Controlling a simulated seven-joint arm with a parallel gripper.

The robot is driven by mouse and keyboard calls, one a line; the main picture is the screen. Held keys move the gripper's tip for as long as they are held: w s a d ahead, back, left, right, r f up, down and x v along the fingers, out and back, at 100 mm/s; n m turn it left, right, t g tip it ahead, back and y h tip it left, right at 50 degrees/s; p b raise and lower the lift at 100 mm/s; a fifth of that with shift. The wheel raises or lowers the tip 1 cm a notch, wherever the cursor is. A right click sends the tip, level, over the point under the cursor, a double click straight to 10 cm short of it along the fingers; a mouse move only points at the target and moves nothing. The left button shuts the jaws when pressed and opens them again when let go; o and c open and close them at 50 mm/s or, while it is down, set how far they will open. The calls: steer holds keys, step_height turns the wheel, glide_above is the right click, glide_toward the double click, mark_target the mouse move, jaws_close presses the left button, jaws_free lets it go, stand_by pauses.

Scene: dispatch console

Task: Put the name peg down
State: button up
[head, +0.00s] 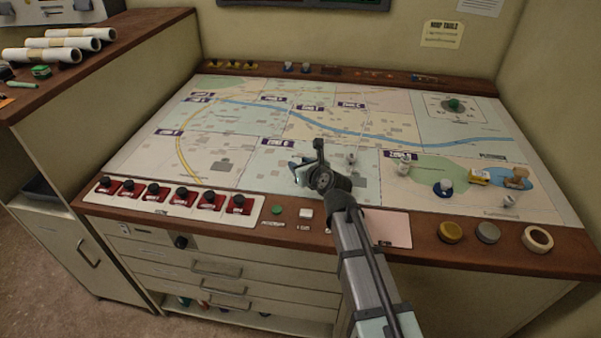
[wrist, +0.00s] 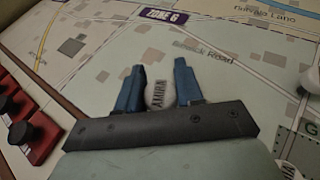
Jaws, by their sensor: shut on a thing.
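The name peg (wrist: 158,94) is white, with "AMIRA" in dark letters on its top. It sits between the two blue fingers of my gripper (wrist: 160,88) in the wrist view, and the gripper is shut on it. In the head view my gripper (head: 299,168) is low over the front middle of the map board (head: 232,172), in the pale green zone below the "ZONE 6" label (wrist: 165,15). The peg is mostly hidden by the gripper there. I cannot tell whether its base touches the board.
Another white peg (head: 351,159) stands just right of my gripper. Red switches (head: 175,193) line the front left edge. The map left of my gripper is clear.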

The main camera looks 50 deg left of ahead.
steer(key=shift+f, duration=1.45)
steer(key=shift+f, duration=0.15)
steer(key=o, duration=1)
steer(key=v, duration=1.2)
steer(key=shift+r, duration=0.2)
